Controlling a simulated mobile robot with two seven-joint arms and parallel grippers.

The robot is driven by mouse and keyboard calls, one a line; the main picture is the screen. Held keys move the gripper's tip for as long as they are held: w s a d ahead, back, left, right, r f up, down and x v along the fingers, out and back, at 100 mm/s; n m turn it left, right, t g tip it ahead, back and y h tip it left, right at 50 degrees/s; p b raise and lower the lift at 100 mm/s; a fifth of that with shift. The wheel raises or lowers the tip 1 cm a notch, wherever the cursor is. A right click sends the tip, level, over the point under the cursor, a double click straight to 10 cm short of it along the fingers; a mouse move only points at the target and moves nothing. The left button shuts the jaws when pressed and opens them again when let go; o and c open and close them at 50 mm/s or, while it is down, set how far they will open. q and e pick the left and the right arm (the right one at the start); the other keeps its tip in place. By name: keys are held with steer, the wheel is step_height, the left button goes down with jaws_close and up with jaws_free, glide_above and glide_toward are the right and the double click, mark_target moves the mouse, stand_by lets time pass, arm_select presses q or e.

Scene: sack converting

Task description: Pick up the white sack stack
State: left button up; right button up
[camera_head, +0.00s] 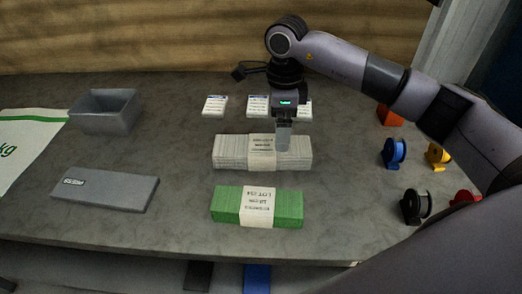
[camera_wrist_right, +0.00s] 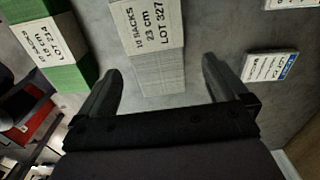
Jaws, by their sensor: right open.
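The white sack stack (camera_head: 232,150) lies on the grey table, bound by a pale paper band, with the green sack stack (camera_head: 228,205) in front of it. In the right wrist view the white stack (camera_wrist_right: 160,75) has a band reading "10 sacks 23 cm LOT 327". My right gripper (camera_head: 283,140) points down over the right part of the white stack. Its two fingers (camera_wrist_right: 162,66) are open, one on each side of the stack in the wrist view, with gaps showing. Whether the fingertips reach below its top, I cannot tell. My left gripper is not in view.
A grey bin (camera_head: 107,112) and a flat grey slab (camera_head: 105,189) are at left, beside a white-green sheet (camera_head: 22,140). Small label cards (camera_head: 215,105) lie behind the white stack. Several coloured rolls, including a blue one (camera_head: 394,151), stand at right.

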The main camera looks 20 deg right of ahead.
mark_target(262, 152)
steer(key=f, duration=0.6)
steer(key=shift+s+a+f+p, duration=0.2)
steer(key=shift+f+p, duration=0.05)
steer(key=shift+p, duration=0.15)
steer(key=shift+c, duration=0.3)
steer(key=shift+r, duration=0.1)
steer(key=c, duration=1.1)
steer(key=shift+r, duration=0.1)
